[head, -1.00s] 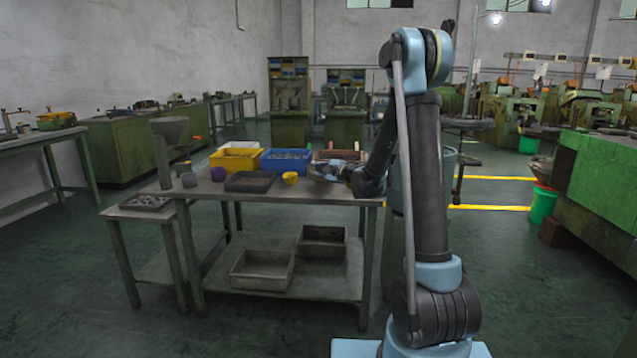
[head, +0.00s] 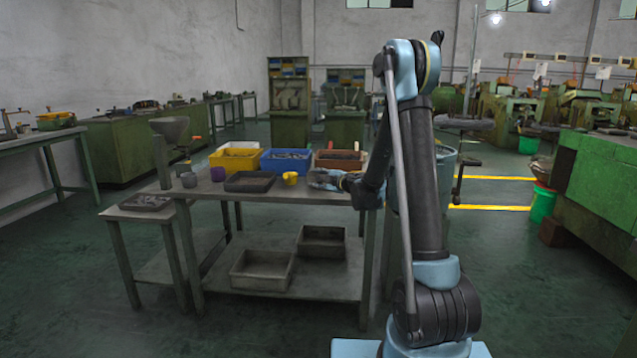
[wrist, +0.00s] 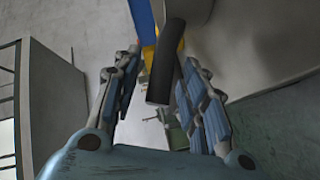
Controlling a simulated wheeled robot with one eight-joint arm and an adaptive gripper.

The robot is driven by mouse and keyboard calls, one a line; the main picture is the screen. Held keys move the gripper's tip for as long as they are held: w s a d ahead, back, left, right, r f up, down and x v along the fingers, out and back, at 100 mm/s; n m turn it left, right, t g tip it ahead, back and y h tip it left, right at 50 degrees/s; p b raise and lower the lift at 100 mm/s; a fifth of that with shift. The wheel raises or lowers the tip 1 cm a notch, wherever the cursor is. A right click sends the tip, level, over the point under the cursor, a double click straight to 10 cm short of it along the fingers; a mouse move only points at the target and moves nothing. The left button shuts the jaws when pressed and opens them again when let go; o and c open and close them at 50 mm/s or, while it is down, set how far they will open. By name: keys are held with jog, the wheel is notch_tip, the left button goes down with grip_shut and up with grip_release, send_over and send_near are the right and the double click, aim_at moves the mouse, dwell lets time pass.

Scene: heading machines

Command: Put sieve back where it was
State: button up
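My gripper (head: 322,180) is low over the right part of the work table (head: 225,197) in the head view. In the wrist view its two ridged fingers (wrist: 160,95) are spread apart. A dark, rounded handle (wrist: 165,62) reaches down between them, nearer the right finger, with a clear gap on the left. It may be the sieve's handle; the rest of the sieve cannot be made out. I cannot tell whether the right finger touches it.
A yellow bin (head: 235,159), a blue bin (head: 286,161) and a reddish-brown bin (head: 339,160) line the table's back.

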jog(key=v, duration=1.1)
jog(key=s+d+r+m+t+h, duration=0.2)
jog(key=d+r+m+t+h, duration=0.5)
jog(key=d+r, duration=0.55)
jog(key=s+d+f+m+g+h, duration=0.2)
jog(key=s+d+m+g+h, duration=0.2)
jog(key=s+d+m+h, duration=0.5)
jog(key=s+d+f+m+g, duration=0.4)
jog(key=s+d+f, duration=0.2)
jog(key=s+d, duration=0.15)
jog(key=s+a+f+g+y, duration=0.1)
jog(key=s+a+f+g, duration=0.2)
jog(key=s, duration=0.5)
jog(key=s+a+f+g+y, duration=0.2)
jog(key=s+f, duration=0.4)
jog(key=s, duration=0.3)
jog(key=s+a+f+m+g+y, duration=0.1)
jog(key=s+a+f+g+y, duration=0.1)
jog(key=s, duration=0.7)
notch_tip(320, 180, down, 3)
jog(key=shift+a+r+g, duration=0.15)
jog(key=shift+a+g, duration=0.65)
jog(key=shift+g, duration=0.2)
